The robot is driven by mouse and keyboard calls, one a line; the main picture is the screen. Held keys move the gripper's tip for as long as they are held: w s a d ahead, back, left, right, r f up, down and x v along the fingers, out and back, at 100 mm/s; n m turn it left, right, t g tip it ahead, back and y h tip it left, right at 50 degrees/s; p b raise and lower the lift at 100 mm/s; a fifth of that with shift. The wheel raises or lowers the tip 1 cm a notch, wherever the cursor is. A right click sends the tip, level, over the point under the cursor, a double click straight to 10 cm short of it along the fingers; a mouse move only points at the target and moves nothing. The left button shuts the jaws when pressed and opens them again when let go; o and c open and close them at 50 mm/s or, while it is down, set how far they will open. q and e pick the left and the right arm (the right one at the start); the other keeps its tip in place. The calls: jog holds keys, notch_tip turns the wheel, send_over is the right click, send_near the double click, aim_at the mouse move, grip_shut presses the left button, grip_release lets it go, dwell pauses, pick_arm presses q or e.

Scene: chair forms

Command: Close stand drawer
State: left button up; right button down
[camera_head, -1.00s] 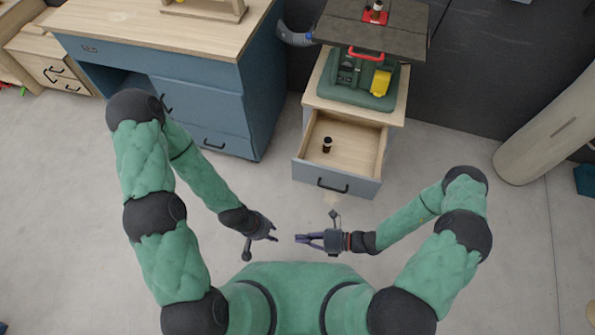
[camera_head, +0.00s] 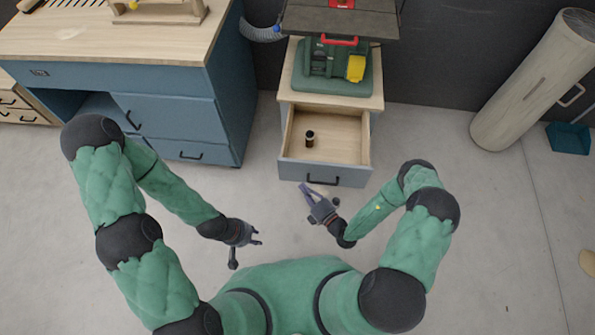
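The stand (camera_head: 374,88) is a small cabinet with a pale wooden top. Its drawer (camera_head: 325,175) is pulled out toward me, with a grey-blue front and a black handle (camera_head: 322,182). A small dark cylinder (camera_head: 310,139) stands inside the drawer. My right gripper (camera_head: 307,189) points up at the drawer front, just left of the handle. Its fingers look slightly apart and empty; whether they touch the front is unclear. My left gripper (camera_head: 258,236) is open and empty, lower left of the drawer, over the floor.
A green machine with a dark table top (camera_head: 340,22) sits on the stand. A blue workbench (camera_head: 180,110) with a wooden top stands to the left. A large pale cylinder (camera_head: 530,85) leans at the right. The floor right of the stand is clear.

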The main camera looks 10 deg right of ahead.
pick_arm(q)
jog(key=shift+f+b, duration=1.2)
jog(key=shift+f, duration=0.1)
pick_arm(e)
jog(key=shift+w+a, duration=0.2)
jog(key=shift+w, duration=1.15)
jog(key=shift+w+a, duration=0.25)
jog(key=shift+w, duration=1.15)
jog(key=shift+w+a, duration=0.2)
jog(key=shift+w, duration=1.15)
pick_arm(q)
jog(key=shift+w, duration=0.1)
pick_arm(e)
jog(key=shift+w, duration=0.15)
